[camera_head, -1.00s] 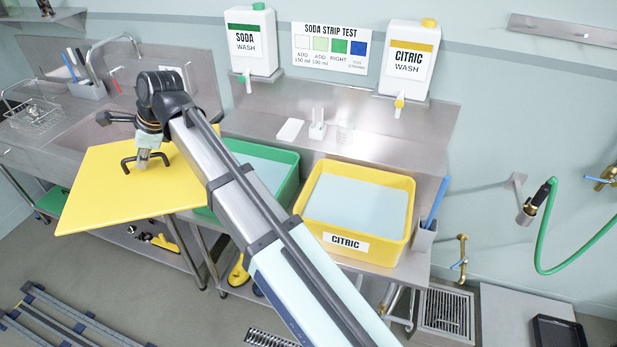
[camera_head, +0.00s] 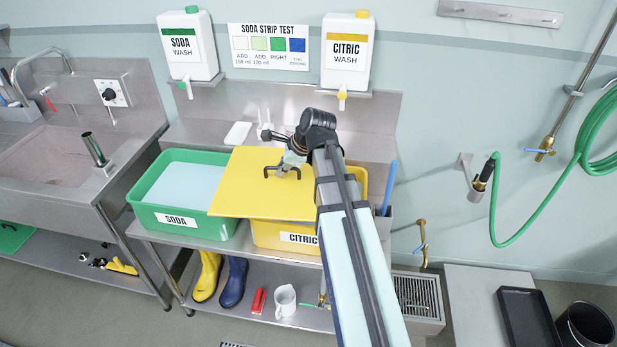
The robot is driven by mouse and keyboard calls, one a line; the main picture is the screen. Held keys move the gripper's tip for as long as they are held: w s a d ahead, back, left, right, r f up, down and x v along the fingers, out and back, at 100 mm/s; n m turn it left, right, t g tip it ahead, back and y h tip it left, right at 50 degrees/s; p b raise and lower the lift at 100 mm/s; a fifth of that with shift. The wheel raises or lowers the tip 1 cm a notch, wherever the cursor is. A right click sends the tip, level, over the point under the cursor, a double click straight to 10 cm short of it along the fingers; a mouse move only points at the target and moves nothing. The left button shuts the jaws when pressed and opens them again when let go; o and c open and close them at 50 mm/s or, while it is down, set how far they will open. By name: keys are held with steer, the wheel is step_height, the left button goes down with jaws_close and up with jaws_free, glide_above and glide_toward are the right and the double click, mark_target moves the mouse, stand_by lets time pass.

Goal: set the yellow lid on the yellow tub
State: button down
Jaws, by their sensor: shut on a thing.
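The yellow lid (camera_head: 245,190) is a flat square panel with a dark handle (camera_head: 270,170) on top. My gripper (camera_head: 287,168) is shut on that handle. The lid hangs over the left part of the yellow tub (camera_head: 268,238), labelled CITRIC, and also overlaps the right edge of the green tub (camera_head: 150,214), labelled SODA. The yellow tub's right end shows past the lid, partly behind my arm. Whether the lid touches the tub's rim cannot be told.
A steel bench (camera_head: 180,240) bears both tubs. A blue-handled tool (camera_head: 389,185) stands just right of the yellow tub. Soda (camera_head: 187,45) and citric (camera_head: 347,52) jugs with taps hang above on the wall. Boots (camera_head: 207,277) and a white jug (camera_head: 285,300) sit on the shelf below.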

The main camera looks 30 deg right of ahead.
mark_target(306, 177)
steer(key=shift+m, duration=0.6)
steer(key=s+d, duration=0.1)
steer(key=d, duration=0.1)
steer(key=s+d+f, duration=0.1)
steer(key=d, duration=0.1)
steer(key=s+d+f, duration=0.1)
steer(key=d, duration=0.2)
steer(key=shift+s+f, duration=0.2)
steer(key=shift+s, duration=0.05)
steer(key=shift+r+p, duration=0.15)
steer(key=shift+p, duration=0.15)
steer(key=shift+w+d+f+b, duration=0.25)
steer(key=shift+w+d+f, duration=0.15)
steer(key=shift+w+f, duration=0.2)
steer(key=shift+w+d+f+b, duration=0.25)
steer(key=shift+w+d+f, duration=0.15)
steer(key=shift+w+f, duration=0.25)
steer(key=shift+w+d+f+b, duration=0.25)
steer(key=shift+w+d+f, duration=0.2)
steer(key=shift+f, duration=0.3)
steer(key=shift+w+f+b, duration=0.15)
steer(key=shift+f+b, duration=0.15)
steer(key=shift+f, duration=0.95)
steer(key=shift+f, duration=0.25)
steer(key=c, duration=1.2)
jaws_free()
steer(key=shift+o, duration=0.2)
steer(key=v, duration=1.2)
steer(key=shift+s+a, duration=0.2)
